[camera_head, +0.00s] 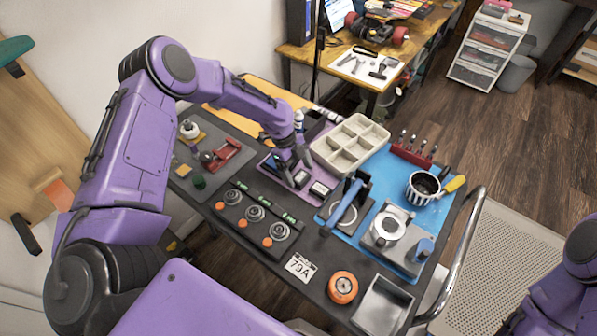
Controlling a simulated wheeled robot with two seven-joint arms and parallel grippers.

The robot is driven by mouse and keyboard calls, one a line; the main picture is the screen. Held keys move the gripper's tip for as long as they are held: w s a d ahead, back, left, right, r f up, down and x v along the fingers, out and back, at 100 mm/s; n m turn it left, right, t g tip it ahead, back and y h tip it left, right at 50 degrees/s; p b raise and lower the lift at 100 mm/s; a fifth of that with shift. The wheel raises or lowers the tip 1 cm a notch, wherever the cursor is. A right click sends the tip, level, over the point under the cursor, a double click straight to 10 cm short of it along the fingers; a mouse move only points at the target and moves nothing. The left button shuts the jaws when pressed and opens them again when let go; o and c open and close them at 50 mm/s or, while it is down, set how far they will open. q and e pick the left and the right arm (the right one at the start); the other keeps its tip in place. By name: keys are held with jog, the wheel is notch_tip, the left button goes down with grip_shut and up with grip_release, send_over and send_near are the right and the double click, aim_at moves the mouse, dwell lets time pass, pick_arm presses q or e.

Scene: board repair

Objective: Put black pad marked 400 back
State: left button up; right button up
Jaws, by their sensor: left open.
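My left gripper (288,163) reaches down over a purple holder (284,182) near the middle of the bench. Its fingers are open just above the holder's left part. Small dark blocks with pale tops sit in the holder, such as one block (320,188) at its right end and another block (301,178) beside it. Markings are too small to read, so I cannot tell which is the black pad marked 400. The gripper hides part of the holder. My right arm shows at the lower right, but its gripper is out of view.
A beige compartment tray (350,144) stands right behind the holder. A dark panel with dials (254,212) lies in front. An empty metal tray (382,306) and an orange disc (342,287) lie nearer.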

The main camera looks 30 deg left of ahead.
pick_arm(q)
jog(key=b+v, duration=0.1)
jog(key=v, duration=1)
